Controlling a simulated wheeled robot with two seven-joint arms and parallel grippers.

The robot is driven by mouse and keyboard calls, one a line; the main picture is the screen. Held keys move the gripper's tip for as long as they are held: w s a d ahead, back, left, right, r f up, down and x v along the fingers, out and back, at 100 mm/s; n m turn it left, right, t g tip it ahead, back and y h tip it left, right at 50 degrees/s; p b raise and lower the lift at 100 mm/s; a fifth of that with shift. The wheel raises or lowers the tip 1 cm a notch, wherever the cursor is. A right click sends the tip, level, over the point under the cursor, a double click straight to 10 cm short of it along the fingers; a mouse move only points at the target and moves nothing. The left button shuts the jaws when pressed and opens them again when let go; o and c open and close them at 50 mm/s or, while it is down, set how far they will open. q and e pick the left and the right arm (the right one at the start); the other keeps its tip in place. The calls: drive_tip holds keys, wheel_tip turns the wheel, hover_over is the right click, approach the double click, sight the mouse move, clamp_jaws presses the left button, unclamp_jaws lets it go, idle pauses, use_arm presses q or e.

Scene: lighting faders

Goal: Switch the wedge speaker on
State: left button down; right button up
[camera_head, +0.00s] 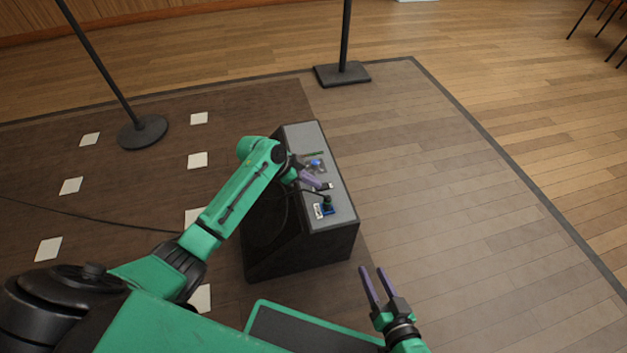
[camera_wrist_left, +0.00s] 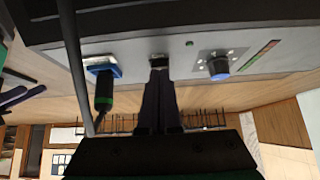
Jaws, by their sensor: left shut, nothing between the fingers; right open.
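The black wedge speaker (camera_head: 262,235) stands on the floor, its grey control panel (camera_head: 342,207) facing up. In the left wrist view the panel (camera_wrist_left: 135,48) has a small black switch (camera_wrist_left: 158,61), a small green light (camera_wrist_left: 189,43), a blue knob (camera_wrist_left: 218,66) and a blue socket (camera_wrist_left: 103,68) with a black plug in it. My left gripper (camera_head: 318,185) is shut and empty. Its fingertips (camera_wrist_left: 159,78) are at the switch and partly cover it; I cannot tell whether they touch. My right gripper (camera_head: 372,268) is open and empty, right of and nearer than the speaker.
A cable (camera_wrist_left: 72,60) crosses close to my left gripper in the wrist view. Two stand bases, a round one (camera_head: 142,132) and a square one (camera_head: 342,74), stand behind the speaker. White squares (camera_head: 197,160) lie on the dark floor at left.

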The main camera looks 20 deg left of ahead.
use_arm(q)
drive_tip(key=shift+a+f, duration=0.1)
drive_tip(key=shift+f, duration=0.1)
drive_tip(key=shift+r+p, duration=0.9)
drive_tip(key=shift+p, duration=0.1)
drive_tip(key=shift+f, duration=0.1)
use_arm(e)
drive_tip(key=shift+r, duration=0.9)
